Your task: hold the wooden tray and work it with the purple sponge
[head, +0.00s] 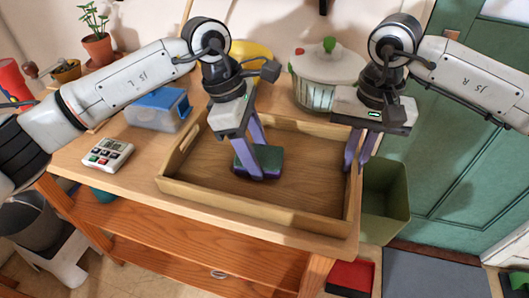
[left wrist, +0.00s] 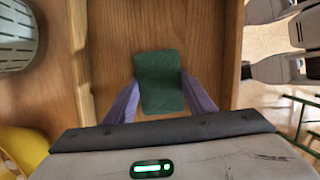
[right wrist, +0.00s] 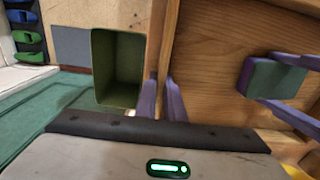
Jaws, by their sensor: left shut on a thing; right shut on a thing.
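The wooden tray (head: 248,211) lies on the wooden table, its inside bare apart from the sponge. The sponge (head: 269,158) has a dark green top and a purple lower layer; it sits on the tray floor near the middle. My left gripper (head: 256,166) is shut on the sponge from above. The left wrist view shows the sponge (left wrist: 160,82) between the purple fingers. My right gripper (head: 357,165) is shut on the tray's right side wall, and the right wrist view shows its fingers on either side of that wall (right wrist: 167,40).
A white device with buttons (head: 107,154) and a blue box (head: 158,108) stand left of the tray. A yellow bowl (head: 250,48) and a white lidded pot (head: 327,72) stand behind it. A green bin (head: 388,195) stands on the floor right of the table.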

